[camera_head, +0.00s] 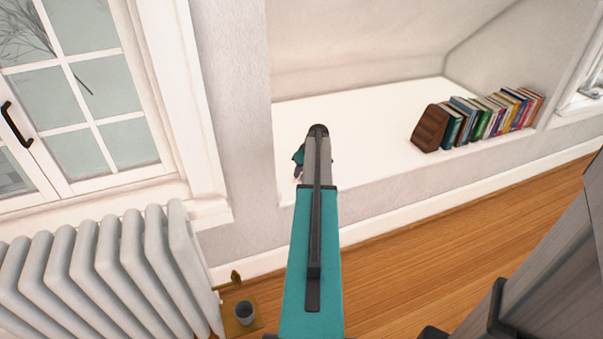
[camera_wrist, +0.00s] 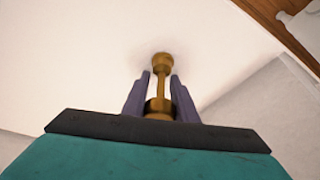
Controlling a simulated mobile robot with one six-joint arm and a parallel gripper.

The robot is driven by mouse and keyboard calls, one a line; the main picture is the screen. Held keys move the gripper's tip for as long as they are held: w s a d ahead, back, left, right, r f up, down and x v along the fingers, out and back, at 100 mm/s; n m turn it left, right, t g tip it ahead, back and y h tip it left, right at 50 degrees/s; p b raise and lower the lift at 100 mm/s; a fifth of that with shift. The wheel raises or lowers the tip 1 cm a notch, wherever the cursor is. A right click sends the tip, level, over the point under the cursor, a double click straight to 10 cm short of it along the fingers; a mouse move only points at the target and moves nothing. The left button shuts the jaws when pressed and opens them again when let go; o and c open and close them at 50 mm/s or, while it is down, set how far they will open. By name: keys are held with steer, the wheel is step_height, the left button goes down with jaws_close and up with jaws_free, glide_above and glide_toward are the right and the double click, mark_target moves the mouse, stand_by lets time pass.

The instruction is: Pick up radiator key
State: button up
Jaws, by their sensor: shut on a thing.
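The radiator key (camera_wrist: 161,88) is a brass-coloured piece with a knob at its far end, a thin neck and a wider collar. In the wrist view it sits between the two dark fingers of my gripper (camera_wrist: 161,92), which are shut on it. Its far end is over the white shelf (camera_wrist: 90,60); I cannot tell whether it touches the surface. In the head view my arm reaches over the white niche shelf (camera_head: 370,125). There my gripper (camera_head: 298,162) shows only partly at the left of the arm, and the key is hidden.
A row of books (camera_head: 485,118) with a brown wooden bookend (camera_head: 430,128) stands at the right of the shelf. A window (camera_head: 75,90) is at left. The shelf's middle is clear.

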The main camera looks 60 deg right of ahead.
steer(key=shift+r, duration=0.1)
steer(key=shift+r, duration=0.5)
steer(key=v, duration=0.2)
steer(key=shift+a+r+p, duration=0.1)
steer(key=shift+r+p, duration=0.2)
steer(key=s+a+r, duration=0.1)
steer(key=s+a, duration=0.8)
steer(key=s, duration=0.3)
steer(key=shift+s+r+p, duration=0.15)
steer(key=shift+s+p, duration=0.05)
steer(key=shift+p, duration=0.25)
steer(key=shift+r, duration=0.1)
